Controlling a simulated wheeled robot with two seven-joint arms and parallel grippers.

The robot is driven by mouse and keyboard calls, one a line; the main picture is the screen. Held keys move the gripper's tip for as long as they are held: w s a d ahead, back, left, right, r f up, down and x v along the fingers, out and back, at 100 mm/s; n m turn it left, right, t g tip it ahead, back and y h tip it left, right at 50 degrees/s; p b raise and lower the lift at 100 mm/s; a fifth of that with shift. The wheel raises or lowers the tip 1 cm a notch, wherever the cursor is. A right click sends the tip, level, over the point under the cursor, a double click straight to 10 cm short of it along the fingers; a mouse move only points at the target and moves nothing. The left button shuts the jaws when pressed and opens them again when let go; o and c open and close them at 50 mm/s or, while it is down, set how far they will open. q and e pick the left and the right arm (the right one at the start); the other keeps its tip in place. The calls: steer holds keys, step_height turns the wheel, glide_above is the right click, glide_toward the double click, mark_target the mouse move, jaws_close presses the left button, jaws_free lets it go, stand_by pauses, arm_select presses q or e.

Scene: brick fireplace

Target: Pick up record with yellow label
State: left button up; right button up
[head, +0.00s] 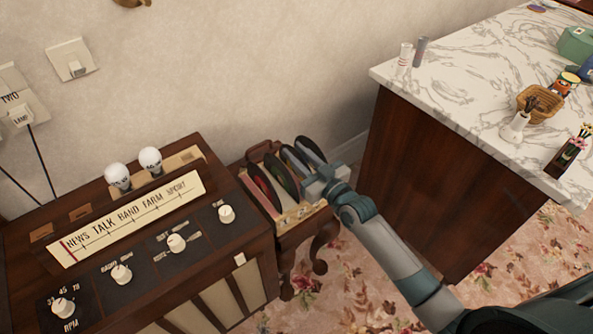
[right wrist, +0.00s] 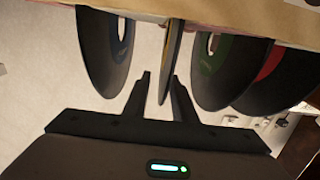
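In the right wrist view, a record with a yellowish label (right wrist: 169,55) is seen nearly edge-on. Its edge lies between the two fingers of my right gripper (right wrist: 161,76), which are apart with a gap still visible, so they do not clasp it. In the head view my right gripper (head: 322,184) is at the front right of a wooden record rack (head: 292,217) and partly hides the records. The yellow label cannot be made out there. My left gripper is not in view.
Beside the yellowish record in the right wrist view are records with blue (right wrist: 123,38), green (right wrist: 211,45) and red (right wrist: 270,62) labels, close on both sides. A large radio (head: 130,235) stands left of the rack. A marble-topped cabinet (head: 470,90) stands at right.

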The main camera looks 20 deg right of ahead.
jaws_close()
stand_by(1.5)
